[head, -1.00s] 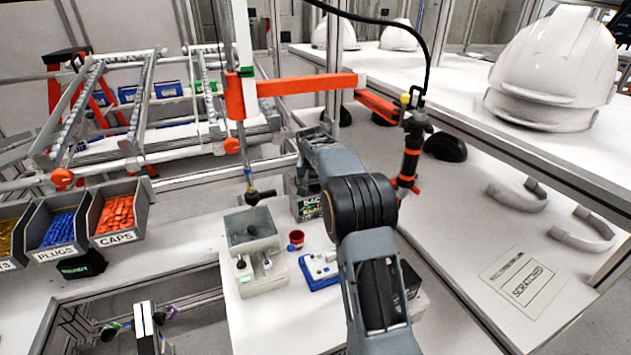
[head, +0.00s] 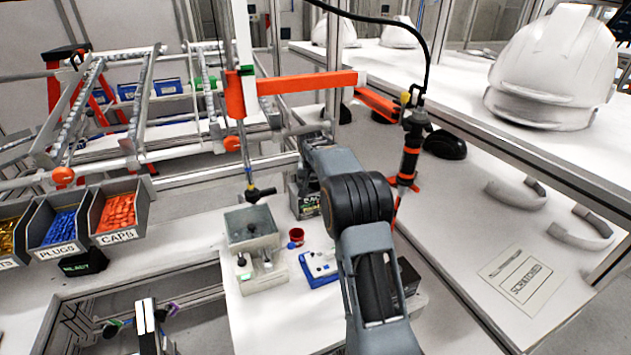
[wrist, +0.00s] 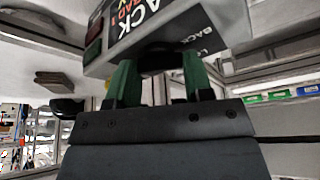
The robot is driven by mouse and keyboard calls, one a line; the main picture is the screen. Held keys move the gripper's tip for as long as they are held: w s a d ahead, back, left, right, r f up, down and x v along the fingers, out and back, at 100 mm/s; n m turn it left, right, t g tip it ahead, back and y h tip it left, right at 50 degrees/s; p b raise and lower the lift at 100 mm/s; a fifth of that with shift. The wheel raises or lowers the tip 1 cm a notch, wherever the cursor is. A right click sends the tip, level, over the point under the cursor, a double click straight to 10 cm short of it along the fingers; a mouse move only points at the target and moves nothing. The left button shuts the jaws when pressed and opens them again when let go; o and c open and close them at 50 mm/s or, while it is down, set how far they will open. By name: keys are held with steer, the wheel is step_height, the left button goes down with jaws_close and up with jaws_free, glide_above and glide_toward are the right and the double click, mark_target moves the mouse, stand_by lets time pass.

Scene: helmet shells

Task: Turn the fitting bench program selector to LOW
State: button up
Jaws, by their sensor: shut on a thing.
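My gripper (wrist: 158,82) shows in the wrist view, with green fingers on either side of a dark round knob (wrist: 157,60). It is shut on this knob, which looks like the program selector. The knob sits on a grey and black box (wrist: 180,22) with white and red lettering, including "BACK". The knob's pointer and the setting it points to cannot be made out. In the head view the labelled box (head: 308,204) stands at the back of the bench, partly behind my arm. My gripper is hidden there.
An orange swing arm (head: 305,84) holds a hanging tool (head: 411,150) to the right. Bins of plugs and caps (head: 118,212) are at left.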

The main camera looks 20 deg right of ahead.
steer(key=shift+c, duration=1)
steer(key=shift+m+g+h, duration=0.3)
steer(key=shift+m, duration=0.5)
steer(key=o, duration=0.9)
steer(key=b+v, duration=0.2)
steer(key=v, duration=1.2)
steer(key=shift+f, duration=0.1)
steer(key=shift+c, duration=0.2)
